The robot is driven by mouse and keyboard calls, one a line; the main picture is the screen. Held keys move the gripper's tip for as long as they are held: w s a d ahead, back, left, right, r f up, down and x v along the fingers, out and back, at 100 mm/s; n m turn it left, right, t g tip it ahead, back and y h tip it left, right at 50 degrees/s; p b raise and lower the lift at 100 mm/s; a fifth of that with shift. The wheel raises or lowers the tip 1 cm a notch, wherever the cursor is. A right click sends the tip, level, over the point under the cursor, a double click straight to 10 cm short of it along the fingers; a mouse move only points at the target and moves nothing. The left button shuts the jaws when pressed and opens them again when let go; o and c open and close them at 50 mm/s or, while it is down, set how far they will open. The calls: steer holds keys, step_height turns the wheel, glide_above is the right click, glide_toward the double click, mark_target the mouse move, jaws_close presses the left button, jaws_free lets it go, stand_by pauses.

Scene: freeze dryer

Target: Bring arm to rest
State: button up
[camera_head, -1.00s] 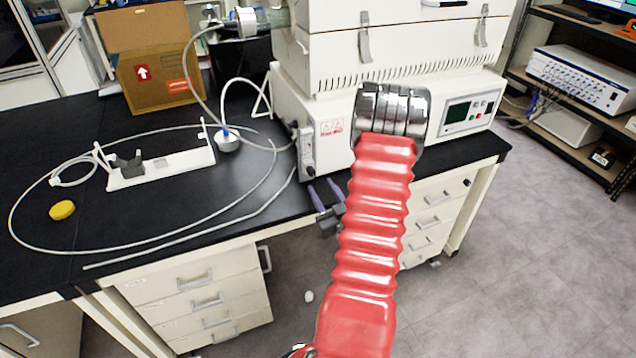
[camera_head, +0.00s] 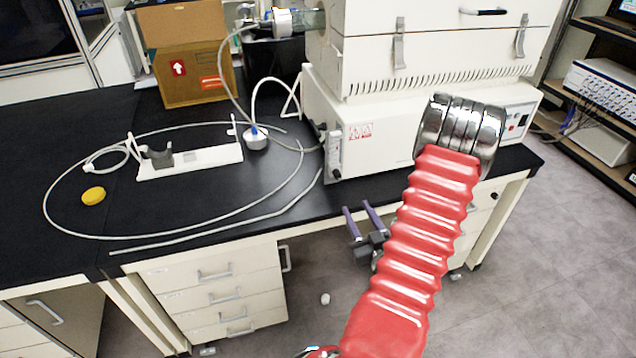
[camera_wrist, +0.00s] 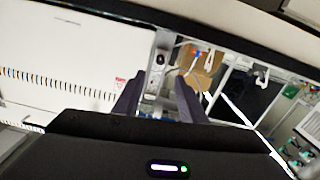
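My red ribbed arm (camera_head: 420,235) with its silver joint rises in front of the bench at the right. My gripper (camera_head: 356,219), with two purple fingers, shows to the left of the arm, just off the bench's front edge.
The white freeze dryer (camera_head: 385,125) stands on the black bench (camera_head: 230,195). A cardboard box (camera_head: 190,60), white stand (camera_head: 190,160), looped tubing and yellow disc (camera_head: 94,195) are on the bench. Drawers (camera_head: 222,290) lie below. Floor to the right (camera_head: 560,260) is clear.

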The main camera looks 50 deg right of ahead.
steer(key=shift+f, duration=0.1)
steer(key=s+a+f+m+g+y, duration=0.1)
steer(key=s+f+g+y, duration=0.1)
steer(key=s+f+g, duration=0.4)
steer(key=s+a+f+m+g+y, duration=0.1)
steer(key=s+f+g+y, duration=0.1)
steer(key=f+g, duration=0.45)
steer(key=w+a+r+n+t+y, duration=0.1)
steer(key=w+a+r+n+y, duration=0.1)
steer(key=a+r, duration=1.5)
steer(key=w+a+r+n+t+y, duration=0.1)
steer(key=w+a+r+n+y, duration=0.2)
steer(key=a+r, duration=1.4)
steer(key=w+a+n, duration=0.1)
steer(key=w+a, duration=0.1)
steer(key=a, duration=0.3)
steer(key=shift+w+n+t, duration=0.25)
steer(key=shift+n+t, duration=0.1)
steer(key=shift+n, duration=0.05)
